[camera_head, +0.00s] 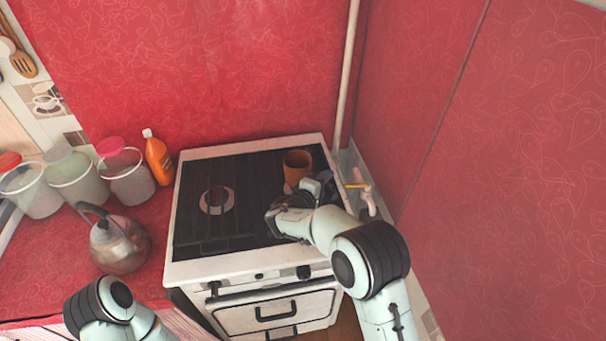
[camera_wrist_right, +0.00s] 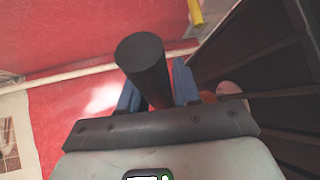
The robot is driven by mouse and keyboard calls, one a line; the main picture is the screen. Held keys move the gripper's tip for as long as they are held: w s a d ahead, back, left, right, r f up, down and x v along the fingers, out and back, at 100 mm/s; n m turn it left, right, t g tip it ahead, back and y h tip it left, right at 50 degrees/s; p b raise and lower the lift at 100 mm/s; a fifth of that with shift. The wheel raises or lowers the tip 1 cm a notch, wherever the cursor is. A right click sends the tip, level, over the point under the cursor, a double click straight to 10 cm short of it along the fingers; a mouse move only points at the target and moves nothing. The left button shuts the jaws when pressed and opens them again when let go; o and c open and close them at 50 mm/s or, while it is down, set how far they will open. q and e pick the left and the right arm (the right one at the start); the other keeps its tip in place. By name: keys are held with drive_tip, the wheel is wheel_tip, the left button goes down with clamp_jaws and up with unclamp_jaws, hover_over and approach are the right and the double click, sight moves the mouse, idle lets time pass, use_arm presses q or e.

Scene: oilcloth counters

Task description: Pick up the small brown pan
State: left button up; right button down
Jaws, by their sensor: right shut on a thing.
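The small brown pan (camera_head: 297,165) stands at the back right of the dark stove top, an orange-brown round vessel that looks upright. My right gripper (camera_head: 322,183) is just in front of it, to the right. In the right wrist view the blue fingers are shut on a dark cylindrical handle (camera_wrist_right: 145,62), which sticks up between them. The join between handle and pan is hidden. A bit of orange shows low behind the right finger. Only part of my left arm shows at the bottom left of the head view; its gripper is out of view.
The white stove (camera_head: 262,268) stands against red walls. A kettle (camera_head: 120,246), an orange bottle (camera_head: 158,160) and several lidded jars (camera_head: 128,180) are on the red counter at left. A yellow-handled tap (camera_head: 360,185) is close right of my right gripper. The stove's left half is clear.

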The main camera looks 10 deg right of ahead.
drive_tip(key=shift+r, duration=0.25)
